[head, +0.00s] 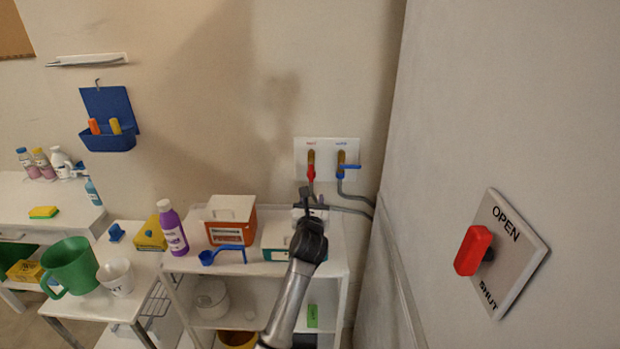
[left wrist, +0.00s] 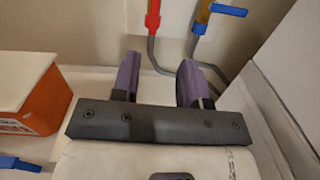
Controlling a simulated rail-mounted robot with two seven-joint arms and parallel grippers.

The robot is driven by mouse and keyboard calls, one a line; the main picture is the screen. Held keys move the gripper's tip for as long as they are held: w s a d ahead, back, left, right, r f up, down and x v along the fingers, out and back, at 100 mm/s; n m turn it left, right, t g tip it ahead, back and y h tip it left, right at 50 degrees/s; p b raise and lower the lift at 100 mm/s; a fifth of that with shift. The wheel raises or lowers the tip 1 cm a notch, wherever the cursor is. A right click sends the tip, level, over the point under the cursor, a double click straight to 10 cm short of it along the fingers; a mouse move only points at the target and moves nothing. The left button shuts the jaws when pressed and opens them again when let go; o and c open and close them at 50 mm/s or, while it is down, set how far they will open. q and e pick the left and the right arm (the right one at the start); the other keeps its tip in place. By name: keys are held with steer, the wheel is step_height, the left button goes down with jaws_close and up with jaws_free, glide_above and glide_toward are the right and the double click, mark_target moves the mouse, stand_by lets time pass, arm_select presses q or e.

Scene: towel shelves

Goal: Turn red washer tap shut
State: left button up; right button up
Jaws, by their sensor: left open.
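The red washer tap (head: 311,172) is on a white wall plate above the shelf cart, its red handle pointing down along the pipe. It also shows at the top of the left wrist view (left wrist: 153,18), ahead of my fingers. My left gripper (head: 308,198) is just below the tap in the head view. In the left wrist view my left gripper (left wrist: 158,82) is open, with nothing between its purple fingers. The tap lies beyond the fingertips, apart from them. My right gripper is not in view.
A blue tap (head: 348,166) with a sideways handle is right of the red one. An orange and white box (head: 231,222), a purple bottle (head: 172,228) and a blue scoop (head: 222,255) stand on the cart. A red OPEN/SHUT lever (head: 473,250) is on the right panel.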

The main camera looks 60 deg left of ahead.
mark_target(311, 175)
arm_select(q)
steer(key=shift+n+g, duration=0.5)
steer(key=x, duration=0.4)
steer(key=b+x, duration=0.1)
steer(key=x, duration=0.8)
steer(key=shift+w+a+f, duration=0.1)
steer(key=shift+a+f, duration=0.25)
steer(key=shift+a, duration=0.1)
jaws_close()
